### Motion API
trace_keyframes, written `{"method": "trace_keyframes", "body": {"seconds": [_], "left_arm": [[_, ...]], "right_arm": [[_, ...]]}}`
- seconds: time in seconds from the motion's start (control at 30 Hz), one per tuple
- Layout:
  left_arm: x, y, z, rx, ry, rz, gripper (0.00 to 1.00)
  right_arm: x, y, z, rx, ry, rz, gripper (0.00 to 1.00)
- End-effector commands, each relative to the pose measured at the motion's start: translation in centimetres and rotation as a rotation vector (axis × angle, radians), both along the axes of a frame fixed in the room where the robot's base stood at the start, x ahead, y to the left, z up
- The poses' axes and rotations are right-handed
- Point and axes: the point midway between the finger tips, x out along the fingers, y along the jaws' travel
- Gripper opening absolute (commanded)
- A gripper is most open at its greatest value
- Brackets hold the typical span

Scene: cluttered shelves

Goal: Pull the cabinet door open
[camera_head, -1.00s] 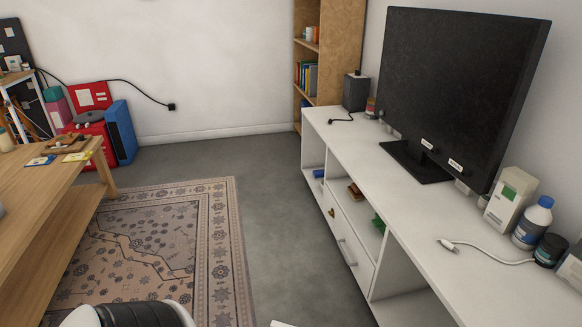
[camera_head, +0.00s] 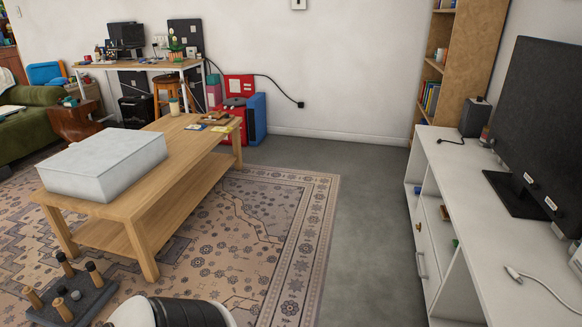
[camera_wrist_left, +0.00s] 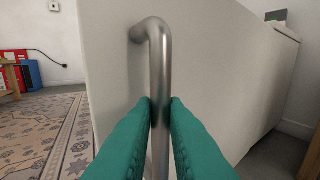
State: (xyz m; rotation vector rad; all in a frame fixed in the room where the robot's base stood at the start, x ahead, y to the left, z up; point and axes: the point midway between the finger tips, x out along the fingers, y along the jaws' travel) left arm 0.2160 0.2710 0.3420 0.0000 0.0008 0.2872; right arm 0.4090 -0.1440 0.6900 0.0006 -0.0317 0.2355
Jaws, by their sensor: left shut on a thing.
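In the left wrist view, a bent metal bar handle (camera_wrist_left: 158,60) stands on a white panel (camera_wrist_left: 225,80), near the panel's left edge. My left gripper (camera_wrist_left: 160,103) is shut on this handle, one teal finger on each side of the bar. The handle's lower end is partly hidden between the fingers. In the head view, the long white cabinet (camera_head: 465,180) stands at the right, with a bar handle (camera_head: 421,265) on its front. Neither gripper shows in the head view. I cannot tell how far the door is open.
A wooden coffee table (camera_head: 190,185) with a white box (camera_head: 105,165) stands at the left on a patterned rug (camera_head: 265,235). Grey floor (camera_head: 365,200) lies clear before the cabinet. A television (camera_head: 545,135) stands on the cabinet. A peg board (camera_head: 70,305) lies at the lower left.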

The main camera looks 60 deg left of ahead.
Motion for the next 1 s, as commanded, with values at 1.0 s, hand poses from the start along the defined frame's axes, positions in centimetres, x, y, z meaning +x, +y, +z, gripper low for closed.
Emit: {"method": "trace_keyframes", "body": {"seconds": [1.0], "left_arm": [[-0.14, -0.74, 0.05, -0.002, -0.003, -0.014, 0.34]], "right_arm": [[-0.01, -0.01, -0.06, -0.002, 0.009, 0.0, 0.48]]}}
